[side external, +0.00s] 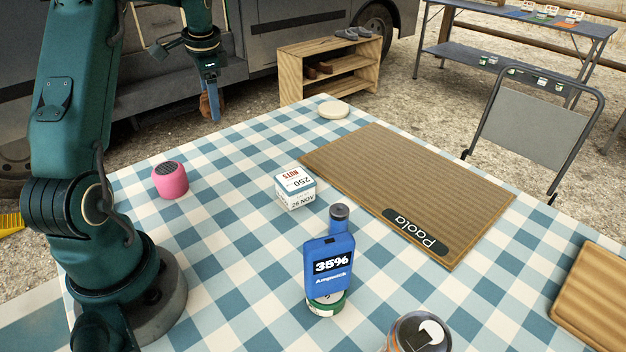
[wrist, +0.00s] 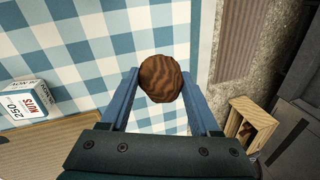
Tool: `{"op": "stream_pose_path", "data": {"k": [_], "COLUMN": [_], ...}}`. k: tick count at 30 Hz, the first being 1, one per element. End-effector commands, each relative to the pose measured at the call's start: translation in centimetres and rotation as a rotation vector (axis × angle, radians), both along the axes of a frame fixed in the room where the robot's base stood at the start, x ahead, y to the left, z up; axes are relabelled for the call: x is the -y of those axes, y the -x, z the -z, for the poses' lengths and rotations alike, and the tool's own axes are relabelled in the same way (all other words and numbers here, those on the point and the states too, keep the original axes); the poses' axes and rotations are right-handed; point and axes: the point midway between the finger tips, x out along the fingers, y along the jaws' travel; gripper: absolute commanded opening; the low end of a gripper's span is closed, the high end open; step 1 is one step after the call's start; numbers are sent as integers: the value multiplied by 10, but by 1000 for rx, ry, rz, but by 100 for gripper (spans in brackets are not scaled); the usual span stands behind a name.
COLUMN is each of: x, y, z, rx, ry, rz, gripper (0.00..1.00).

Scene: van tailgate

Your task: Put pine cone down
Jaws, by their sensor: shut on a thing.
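The pine cone (wrist: 160,79) is brown and ridged, and sits between the two blue fingers of my gripper (wrist: 159,84) in the wrist view. The gripper is shut on it. In the side external view my gripper (side external: 212,103) points down, and only a brown bit of the pine cone (side external: 204,106) shows beside the fingers. The pine cone appears held up above the checked table (side external: 225,155), near its far edge. The wrist view shows checked cloth beneath and around it.
A wooden shelf (side external: 330,67) stands beyond. Checked cloth between speaker and box is clear.

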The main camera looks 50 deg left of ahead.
Motion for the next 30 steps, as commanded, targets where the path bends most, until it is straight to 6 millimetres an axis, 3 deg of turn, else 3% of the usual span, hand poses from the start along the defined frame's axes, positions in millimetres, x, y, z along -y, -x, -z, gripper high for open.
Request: {"op": "stream_pose_path", "data": {"k": [8,21,30], "x": [21,76,111], "y": [28,121,165], "z": [7,-8,-9], "rx": [-1,3,3], "ry": [2,-3,-2], "rz": [62,66,3], "gripper": [10,10,10]}}
